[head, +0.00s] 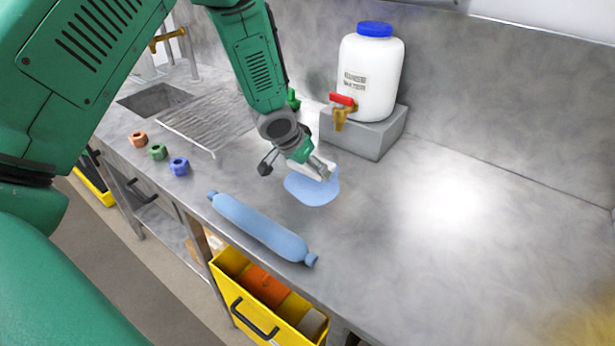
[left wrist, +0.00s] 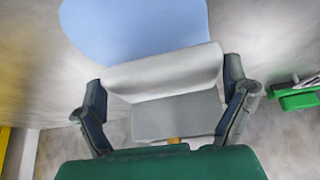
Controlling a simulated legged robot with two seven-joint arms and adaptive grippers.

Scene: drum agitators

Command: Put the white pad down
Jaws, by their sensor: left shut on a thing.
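My left gripper (head: 318,168) is shut on the white pad (left wrist: 163,72), which spans between its two fingers in the left wrist view. The fingers also show there on both sides of the pad (left wrist: 168,108). In the head view only a little of the pad shows at the fingertips. It is at the upper edge of a flat light-blue patch (head: 310,190) on the grey counter. The patch also shows beyond the pad in the left wrist view (left wrist: 135,28). I cannot tell whether the pad touches the counter. My right gripper is not in view.
A blue rolling pin-like cylinder (head: 260,228) lies near the counter's front edge. A white water jug (head: 370,75) with a tap stands on a grey block (head: 372,138). Three coloured nuts (head: 158,152) and a sink (head: 155,99) are to the left. The counter's right side is clear.

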